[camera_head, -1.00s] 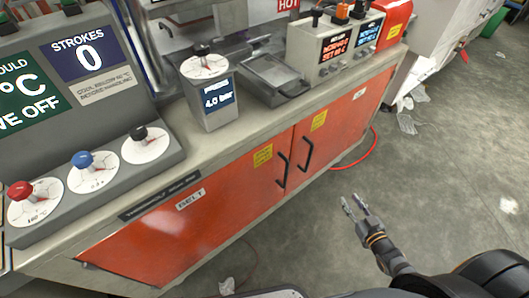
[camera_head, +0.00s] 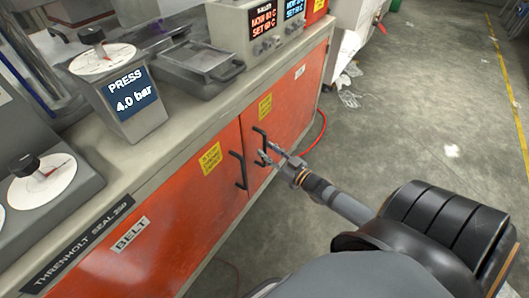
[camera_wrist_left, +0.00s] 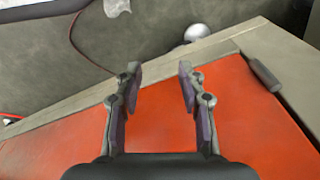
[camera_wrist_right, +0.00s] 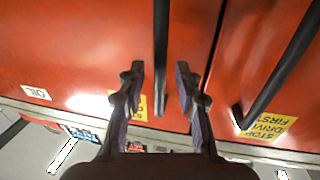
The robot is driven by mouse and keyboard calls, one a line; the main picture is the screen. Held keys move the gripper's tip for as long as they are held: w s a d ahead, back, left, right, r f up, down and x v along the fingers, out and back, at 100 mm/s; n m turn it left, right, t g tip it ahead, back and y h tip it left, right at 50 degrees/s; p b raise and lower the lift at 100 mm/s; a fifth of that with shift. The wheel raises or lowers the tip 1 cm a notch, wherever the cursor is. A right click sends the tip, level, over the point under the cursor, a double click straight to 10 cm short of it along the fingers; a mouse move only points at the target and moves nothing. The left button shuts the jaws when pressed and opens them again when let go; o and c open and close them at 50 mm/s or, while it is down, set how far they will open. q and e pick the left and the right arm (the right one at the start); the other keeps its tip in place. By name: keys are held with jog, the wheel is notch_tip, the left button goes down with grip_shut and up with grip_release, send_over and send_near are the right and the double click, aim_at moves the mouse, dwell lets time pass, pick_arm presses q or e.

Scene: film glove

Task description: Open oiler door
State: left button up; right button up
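The oiler door is the orange-red door (camera_head: 291,107) at the right of the cabinet front. The right wrist view shows its white OIL label (camera_wrist_right: 36,92). Its black bar handle (camera_wrist_right: 160,50) shows between the fingers of my right gripper (camera_wrist_right: 160,78), with a gap on both sides. In the head view my right gripper (camera_head: 274,157) is at this handle (camera_head: 260,143), fingers apart. Contact cannot be told. My left gripper (camera_wrist_left: 158,75) is open and empty over a red panel (camera_wrist_left: 160,125); it is out of the head view.
The neighbouring door has a black handle (camera_head: 238,170) close by and a yellow label (camera_wrist_right: 268,125). A red hose (camera_head: 316,135) lies on the floor. The floor at right is open.

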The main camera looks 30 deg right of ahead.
jog(key=shift+w+a+b, duration=0.2)
jog(key=shift+w+b, duration=0.25)
jog(key=shift+w, duration=0.6)
pick_arm(q)
jog(key=shift+w+d+r, duration=0.1)
jog(key=shift+d+r, duration=0.1)
jog(key=shift+r, duration=0.55)
jog(key=shift+w+d+r, duration=0.15)
jog(key=shift+r, duration=0.6)
jog(key=shift+w+d+r, duration=0.1)
jog(key=shift+d+r, duration=0.1)
jog(key=shift+r, duration=0.55)
pick_arm(e)
grip_shut()
